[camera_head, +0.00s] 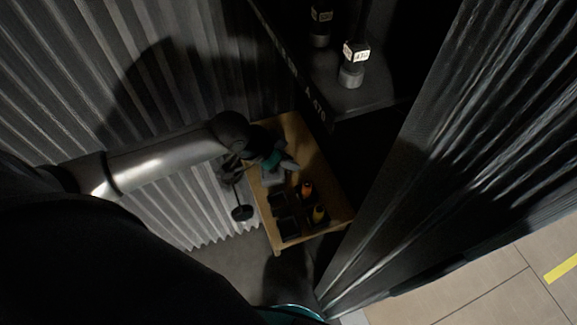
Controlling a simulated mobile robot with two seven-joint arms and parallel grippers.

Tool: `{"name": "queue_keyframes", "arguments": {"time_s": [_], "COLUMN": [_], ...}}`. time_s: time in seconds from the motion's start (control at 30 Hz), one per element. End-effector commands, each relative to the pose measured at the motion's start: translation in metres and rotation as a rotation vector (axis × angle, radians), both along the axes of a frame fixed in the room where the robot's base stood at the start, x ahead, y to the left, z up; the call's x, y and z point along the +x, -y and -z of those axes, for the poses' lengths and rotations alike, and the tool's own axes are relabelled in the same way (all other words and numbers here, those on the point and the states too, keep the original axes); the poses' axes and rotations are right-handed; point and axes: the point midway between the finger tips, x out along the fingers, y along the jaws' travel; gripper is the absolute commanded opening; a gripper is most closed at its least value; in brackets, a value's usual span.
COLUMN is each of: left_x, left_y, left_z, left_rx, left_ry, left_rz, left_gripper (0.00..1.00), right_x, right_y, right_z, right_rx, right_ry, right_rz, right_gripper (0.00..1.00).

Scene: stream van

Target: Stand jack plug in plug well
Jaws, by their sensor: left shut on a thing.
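My left gripper (281,166) reaches in from the left, over the far left part of a wooden tray (318,166). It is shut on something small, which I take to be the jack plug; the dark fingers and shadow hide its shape. Dark square wells (286,226) fill the near part of the tray. Two orange and black pieces, one farther (307,190) and one nearer (319,213), stand at the tray's right side. I cannot tell which well is the plug well. My right gripper is not in view.
A dark shelf (375,96) with labelled cylindrical items (351,72) is behind the tray. Ribbed grey curtains (75,75) hang at left and right (470,150). A dark disc on a thin rod (242,212) is just left of the tray.

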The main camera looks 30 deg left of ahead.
Motion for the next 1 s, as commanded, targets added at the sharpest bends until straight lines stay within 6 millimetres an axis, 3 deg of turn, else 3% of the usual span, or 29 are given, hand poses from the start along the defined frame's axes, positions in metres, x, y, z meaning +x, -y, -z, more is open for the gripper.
{"name": "queue_keyframes", "arguments": {"time_s": [0.17, 0.53, 0.57, 0.8, 1.0], "left_x": [-0.001, 0.000, 0.000, 0.000, 0.000], "left_y": [0.000, 0.000, 0.000, 0.000, 0.000], "left_z": [0.027, 0.031, 0.031, 0.030, 0.030], "left_rx": [-0.002, 0.000, 0.000, 0.000, 0.000], "left_ry": [-0.003, -0.001, -0.001, -0.001, -0.001], "left_rz": [-0.001, 0.001, 0.001, 0.001, 0.001], "left_gripper": [0.00, 0.00, 0.19, 0.46, 0.48], "right_x": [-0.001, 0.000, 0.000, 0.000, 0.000], "right_y": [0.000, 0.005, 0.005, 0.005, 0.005], "right_z": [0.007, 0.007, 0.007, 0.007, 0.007], "right_rx": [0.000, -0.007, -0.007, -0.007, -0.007], "right_ry": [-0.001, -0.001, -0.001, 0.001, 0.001], "right_rz": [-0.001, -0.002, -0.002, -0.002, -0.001], "right_gripper": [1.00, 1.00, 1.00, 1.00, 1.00]}}
